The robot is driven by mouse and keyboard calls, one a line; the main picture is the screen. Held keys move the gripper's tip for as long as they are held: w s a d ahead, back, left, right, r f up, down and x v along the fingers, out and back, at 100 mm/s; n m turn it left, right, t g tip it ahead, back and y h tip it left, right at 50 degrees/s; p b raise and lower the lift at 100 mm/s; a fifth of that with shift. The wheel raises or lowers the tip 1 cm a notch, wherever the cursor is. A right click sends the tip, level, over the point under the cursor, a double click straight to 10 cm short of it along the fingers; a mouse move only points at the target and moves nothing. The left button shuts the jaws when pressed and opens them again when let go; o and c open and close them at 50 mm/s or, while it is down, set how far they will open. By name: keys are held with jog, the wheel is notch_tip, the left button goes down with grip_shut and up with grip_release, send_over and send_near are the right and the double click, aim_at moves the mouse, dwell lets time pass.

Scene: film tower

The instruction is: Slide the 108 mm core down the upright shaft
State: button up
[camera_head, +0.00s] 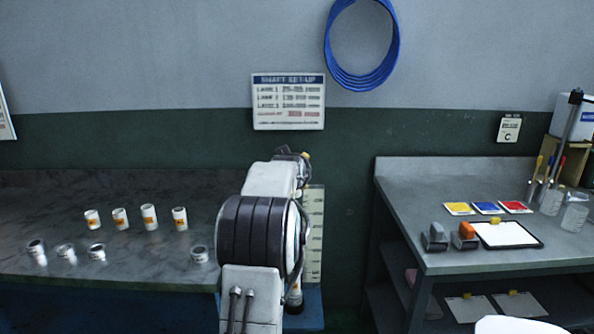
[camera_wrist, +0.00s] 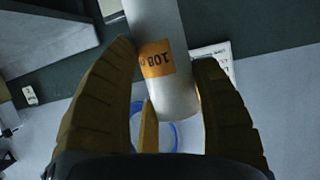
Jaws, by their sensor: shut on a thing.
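The white core with an orange "108" label (camera_wrist: 178,92) is between the two fingers of my gripper (camera_wrist: 165,58) in the wrist view, and the gripper is shut on it. The label reads upside down there. In the head view my own arm covers the middle, so the gripper and the held core cannot be made out. A small white and orange piece (camera_head: 294,300) shows low beside my arm, on a blue stand (camera_head: 313,312). The upright shaft is not clearly visible; my arm hides most of that spot.
Several white cores (camera_head: 148,217), some orange-labelled, stand on the left bench (camera_head: 120,270). A marked scale board (camera_head: 314,235) rises behind my arm. The right bench (camera_head: 420,180) holds colour cards, a clipboard (camera_head: 507,234) and jars. A blue hose coil (camera_head: 362,80) hangs on the wall.

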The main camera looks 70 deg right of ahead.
jog(key=shift+f+b, duration=2.75)
jog(key=shift+f, duration=0.3)
jog(key=shift+f, duration=0.15)
notch_tip(320, 180, down, 19)
jog(key=b, duration=1.6)
jog(key=shift+b, duration=0.4)
jog(key=shift+a, duration=0.1)
jog(key=o, duration=1.2)
jog(key=shift+o, duration=0.2)
jog(key=shift+a+r, duration=0.1)
jog(key=shift+r, duration=0.1)
jog(key=v, duration=1.1)
jog(key=shift+a, duration=0.4)
jog(key=shift+r, duration=0.1)
